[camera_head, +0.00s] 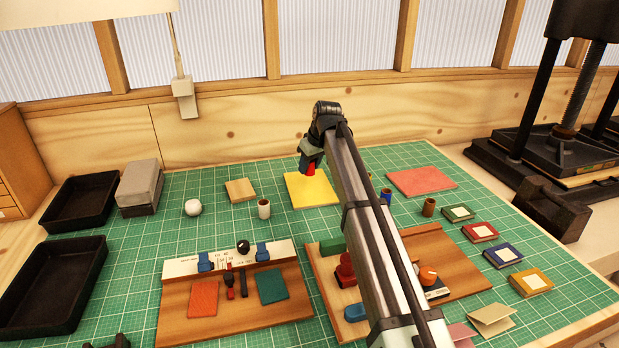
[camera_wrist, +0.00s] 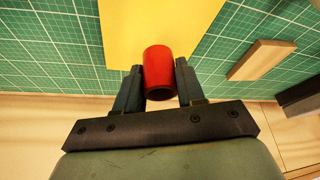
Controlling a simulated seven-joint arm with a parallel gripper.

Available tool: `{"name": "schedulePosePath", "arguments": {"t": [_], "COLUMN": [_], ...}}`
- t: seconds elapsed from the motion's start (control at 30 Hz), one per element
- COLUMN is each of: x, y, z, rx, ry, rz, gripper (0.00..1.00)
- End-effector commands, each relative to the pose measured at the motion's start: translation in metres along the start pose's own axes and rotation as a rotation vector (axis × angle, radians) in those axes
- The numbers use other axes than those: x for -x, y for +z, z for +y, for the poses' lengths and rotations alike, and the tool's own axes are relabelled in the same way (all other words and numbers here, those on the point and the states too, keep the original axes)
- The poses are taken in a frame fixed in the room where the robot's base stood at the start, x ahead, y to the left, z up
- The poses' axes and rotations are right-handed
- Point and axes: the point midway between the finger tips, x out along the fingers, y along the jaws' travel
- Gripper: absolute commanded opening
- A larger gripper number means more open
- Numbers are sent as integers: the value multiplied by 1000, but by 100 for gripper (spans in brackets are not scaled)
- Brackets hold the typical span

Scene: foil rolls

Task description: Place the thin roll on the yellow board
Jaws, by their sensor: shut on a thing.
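My gripper (camera_head: 310,158) is shut on a red roll (camera_head: 310,170), which also shows between the two fingers in the wrist view (camera_wrist: 158,70). The roll is in front of the yellow board (camera_wrist: 118,40) in the wrist view, and in the head view it overlaps the board's upper part. The yellow board (camera_head: 312,192) lies flat on the green mat, its right side partly hidden by my arm. I cannot tell whether the roll touches the board or hangs above it. Nothing else lies on the visible part of the board.
A white roll (camera_head: 264,208), a blue roll (camera_head: 386,197) and a brown roll (camera_head: 428,207) stand on the green mat (camera_head: 225,225). A wooden block (camera_head: 240,190) lies left of the board, a pink board (camera_head: 421,181) to its right. A wooden wall rises behind.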

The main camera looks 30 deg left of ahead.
Motion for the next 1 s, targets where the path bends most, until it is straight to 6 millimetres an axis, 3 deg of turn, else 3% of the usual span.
{"name": "schedulePosePath", "arguments": {"t": [0.43,0.87,0.9,1.0], "x": [-39,-44,-44,-43], "y": [17,18,18,18], "z": [0,0,0,0], "rx": [0,-1,-1,-1], "ry": [0,0,0,0], "rz": [-1,0,0,0], "gripper": [10,10,41,51]}}
